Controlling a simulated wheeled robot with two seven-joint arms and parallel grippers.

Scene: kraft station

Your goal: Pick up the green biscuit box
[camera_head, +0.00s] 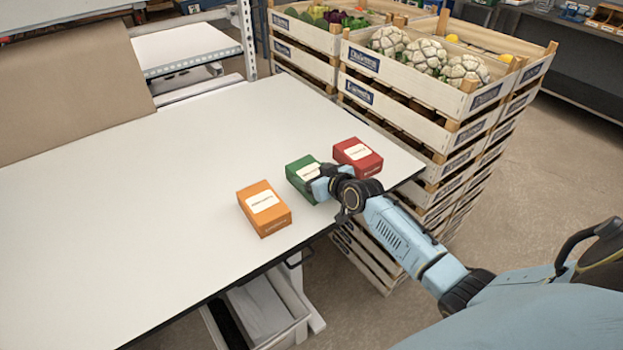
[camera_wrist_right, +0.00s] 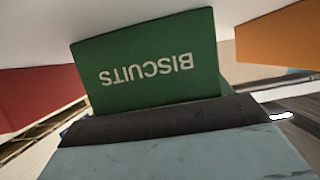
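The green biscuit box (camera_head: 299,172) stands on the white table between an orange box and a red box. My right gripper (camera_head: 322,182) is at its right front side and covers part of it. In the right wrist view the green box (camera_wrist_right: 150,62) is close, with "BISCUITS" upside down. A dark-edged part of my gripper overlaps its lower edge there. I cannot tell whether both fingers touch the box or are shut on it. My left gripper is not in view.
The orange box (camera_head: 264,208) is to the left and the red box (camera_head: 358,156) to the right, close by. Stacked wooden crates (camera_head: 430,80) stand beyond the right table edge. The left of the white table (camera_head: 130,220) is clear.

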